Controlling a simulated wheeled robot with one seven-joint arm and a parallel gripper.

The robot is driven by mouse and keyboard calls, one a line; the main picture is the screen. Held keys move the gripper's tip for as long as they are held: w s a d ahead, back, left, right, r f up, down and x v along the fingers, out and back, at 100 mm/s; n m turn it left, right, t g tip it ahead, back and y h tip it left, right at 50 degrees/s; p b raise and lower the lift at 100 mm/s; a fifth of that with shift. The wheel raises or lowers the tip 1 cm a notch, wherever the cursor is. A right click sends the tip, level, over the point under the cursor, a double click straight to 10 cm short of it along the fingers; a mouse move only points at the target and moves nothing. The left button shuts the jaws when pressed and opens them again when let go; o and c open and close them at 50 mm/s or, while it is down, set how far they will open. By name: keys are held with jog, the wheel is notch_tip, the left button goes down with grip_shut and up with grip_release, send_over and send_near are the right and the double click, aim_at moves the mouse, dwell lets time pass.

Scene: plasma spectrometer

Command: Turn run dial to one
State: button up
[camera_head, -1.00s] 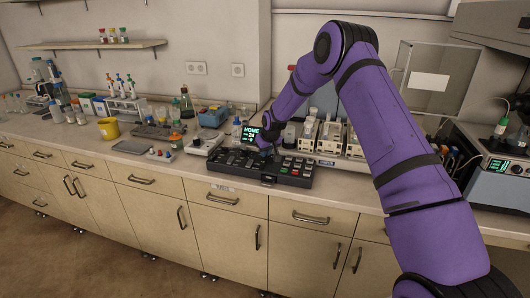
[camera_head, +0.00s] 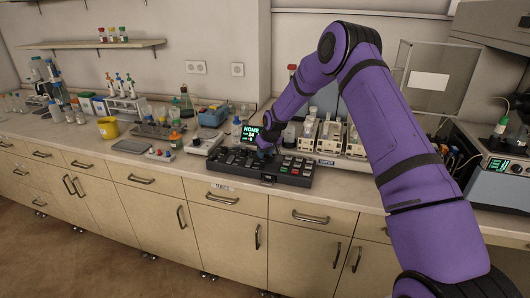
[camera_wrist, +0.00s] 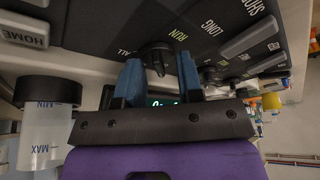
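The run dial (camera_wrist: 157,56) is a black knob on the dark panel in the wrist view, close to the RUN and ALL labels. My gripper (camera_wrist: 160,68) has two blue fingers, spread apart, one on each side of the knob. I see a gap between the fingers, and contact with the knob is not clear. In the head view, my gripper (camera_head: 267,151) is down at the black control panel (camera_head: 290,179) on the bench, and it hides the dial there. The knob's exact setting is not readable.
A small green-lit screen (camera_head: 250,134) stands behind the panel. In the wrist view, a capped container (camera_wrist: 45,115) is at left.

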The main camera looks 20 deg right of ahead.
jog(key=v, duration=1.1)
dwell(0.3)
